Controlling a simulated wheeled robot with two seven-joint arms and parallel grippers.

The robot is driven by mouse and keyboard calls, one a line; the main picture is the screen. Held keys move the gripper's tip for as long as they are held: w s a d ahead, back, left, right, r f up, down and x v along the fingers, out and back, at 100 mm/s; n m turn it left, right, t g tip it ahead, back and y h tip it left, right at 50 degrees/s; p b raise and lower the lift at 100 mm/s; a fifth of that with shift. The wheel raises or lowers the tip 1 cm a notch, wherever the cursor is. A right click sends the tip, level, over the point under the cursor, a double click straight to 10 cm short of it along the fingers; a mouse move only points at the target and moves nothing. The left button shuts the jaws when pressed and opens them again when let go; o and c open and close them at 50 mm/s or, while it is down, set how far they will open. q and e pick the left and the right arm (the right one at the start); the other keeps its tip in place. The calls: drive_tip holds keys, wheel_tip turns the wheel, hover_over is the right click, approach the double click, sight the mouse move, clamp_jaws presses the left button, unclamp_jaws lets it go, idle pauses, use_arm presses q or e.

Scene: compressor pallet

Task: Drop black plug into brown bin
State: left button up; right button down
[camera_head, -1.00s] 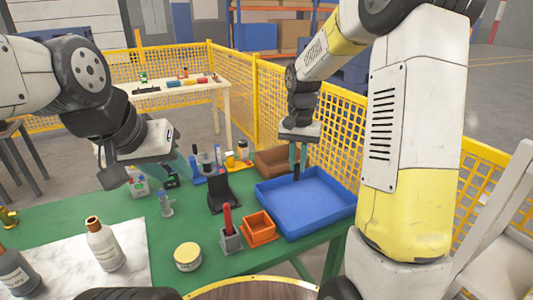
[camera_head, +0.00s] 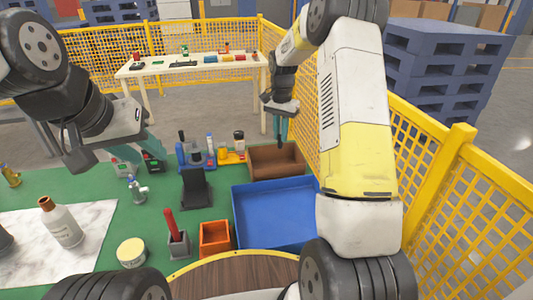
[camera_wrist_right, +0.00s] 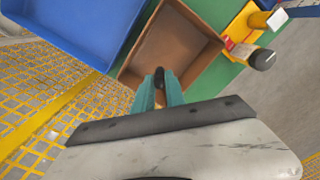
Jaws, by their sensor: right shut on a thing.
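The brown bin (camera_head: 262,171) stands at the back right of the green table, behind the blue tray. It also shows in the right wrist view (camera_wrist_right: 150,48). My right gripper (camera_head: 281,128) is shut on the black plug (camera_head: 280,143) and holds it above the brown bin. In the right wrist view the plug (camera_wrist_right: 159,76) sits between the teal fingertips, with the bin's inside beyond it. My left gripper (camera_head: 148,148) hangs over the left back of the table, seen from the side; its finger gap is unclear.
The blue tray (camera_head: 270,215) lies in front of the bin. Bottles and yellow parts (camera_head: 230,152) stand left of the bin. An orange box (camera_head: 214,238) and a grey holder with a red handle (camera_head: 175,235) are nearer. Yellow mesh fence (camera_head: 430,210) runs along the right.

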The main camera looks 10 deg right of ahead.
sight(280, 148)
drive_tip(key=shift+f, duration=2.65)
drive_tip(key=c, duration=1.3)
unclamp_jaws()
drive_tip(key=shift+s, duration=0.1)
